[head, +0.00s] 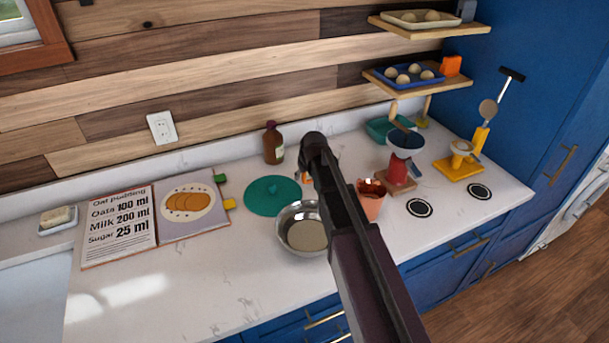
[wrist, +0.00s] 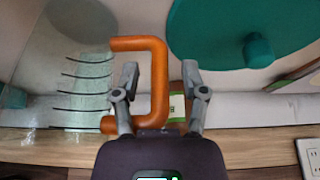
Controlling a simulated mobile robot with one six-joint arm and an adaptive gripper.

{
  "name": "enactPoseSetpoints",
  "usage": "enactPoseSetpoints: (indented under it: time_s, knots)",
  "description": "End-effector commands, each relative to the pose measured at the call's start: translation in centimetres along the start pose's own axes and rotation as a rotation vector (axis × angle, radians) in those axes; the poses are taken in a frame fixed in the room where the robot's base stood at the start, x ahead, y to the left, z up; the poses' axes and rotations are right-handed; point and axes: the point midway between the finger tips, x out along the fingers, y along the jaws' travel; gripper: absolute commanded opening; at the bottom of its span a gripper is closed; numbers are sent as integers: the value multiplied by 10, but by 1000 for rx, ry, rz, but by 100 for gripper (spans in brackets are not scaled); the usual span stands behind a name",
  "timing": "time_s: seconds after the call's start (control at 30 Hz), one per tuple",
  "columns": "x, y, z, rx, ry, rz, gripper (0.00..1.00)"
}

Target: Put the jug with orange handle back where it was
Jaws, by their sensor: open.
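The jug (wrist: 62,75) is clear, with dark measuring lines and a squared orange handle (wrist: 159,85). It fills the left of the wrist view. My gripper (wrist: 160,75) is open there, with one finger on each side of the handle's upright bar. The left finger lies within the handle's loop. I cannot tell whether either finger touches the bar. In the head view my arm hides the gripper and most or all of the jug.
A green lid (head: 273,196) lies beside a metal bowl (head: 303,231). A brown bottle (head: 273,143) stands at the back. A coral cup (head: 371,203) and red stand (head: 399,170) are right of my arm. An open recipe book (head: 118,229) lies left. The front-left counter is clear.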

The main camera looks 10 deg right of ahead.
Motion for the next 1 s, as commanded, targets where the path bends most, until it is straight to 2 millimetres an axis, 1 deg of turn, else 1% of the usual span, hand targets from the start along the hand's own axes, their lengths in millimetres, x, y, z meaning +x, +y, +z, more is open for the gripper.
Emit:
enactPoseSetpoints:
  time_s: [0.27,1.0]
  knots:
    - [-17,0,-1,0,0,0,56]
    - [-84,0,-1,1,0,0,56]
